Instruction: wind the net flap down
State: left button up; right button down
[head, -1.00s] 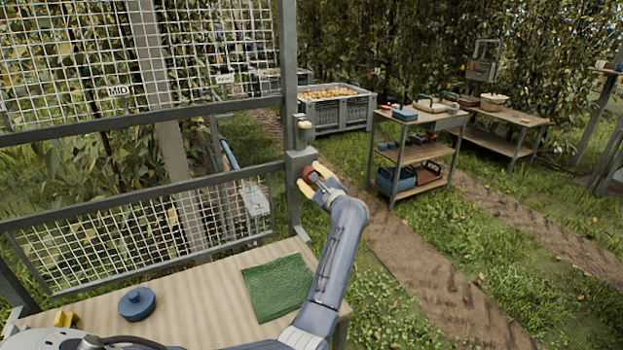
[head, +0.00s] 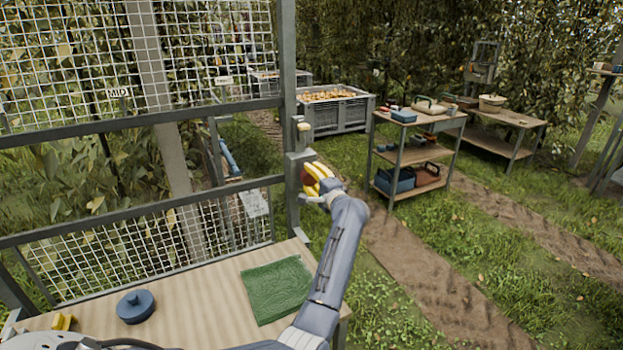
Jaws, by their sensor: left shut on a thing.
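My left gripper (head: 320,180) has its yellow fingers shut on the dark red knob (head: 307,178) on the grey post. The fingers cover part of the knob. The net flap (head: 160,240) is a white mesh panel in a grey frame, left of the post and behind the table. Its top bar (head: 140,208) lies well below the fixed upper mesh (head: 200,50), with an open gap between them. A "MID" label (head: 118,93) hangs on the upper mesh. A smaller label (head: 224,81) there is too small to read. My right gripper is not in view.
Beyond are a crate of pears (head: 338,114) and a shelf cart (head: 415,155). A dirt path runs at the right.

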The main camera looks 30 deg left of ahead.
pick_arm(q)
jog(key=shift+n, duration=0.3)
dwell(0.4)
jog(key=o, duration=1.2)
jog(key=shift+w, duration=0.1)
jog(key=v, duration=1.2)
jog(key=shift+d, duration=0.1)
